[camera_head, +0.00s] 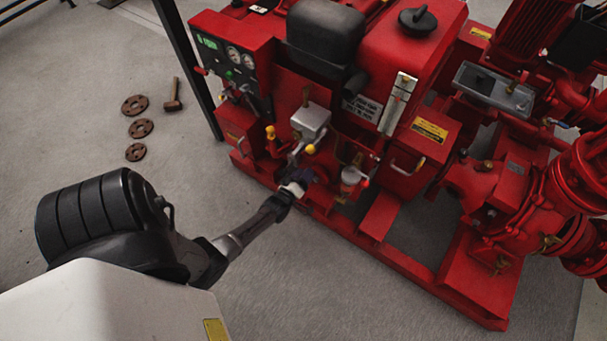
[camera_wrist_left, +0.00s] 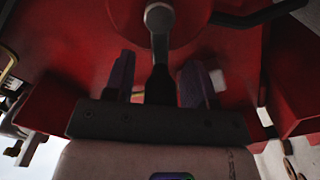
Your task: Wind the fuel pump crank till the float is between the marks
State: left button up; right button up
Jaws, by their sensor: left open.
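The crank (camera_wrist_left: 160,42) is a grey arm on a round hub with a black grip (camera_wrist_left: 159,86), seen at the top middle of the left wrist view. My left gripper (camera_wrist_left: 160,80) is open, with one purple finger on each side of the grip and visible gaps between. In the head view my left gripper (camera_head: 299,182) reaches the low front of the red pumpset, and it hides most of the crank. The level gauge (camera_head: 397,103) is a pale upright strip on the front of the red tank (camera_head: 405,55). Its float and marks are too small to read.
A control panel (camera_head: 232,62) with dials and a green display is at the pumpset's left.

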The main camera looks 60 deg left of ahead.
pick_arm(q)
jog(key=c, duration=0.9)
jog(key=shift+r, duration=0.15)
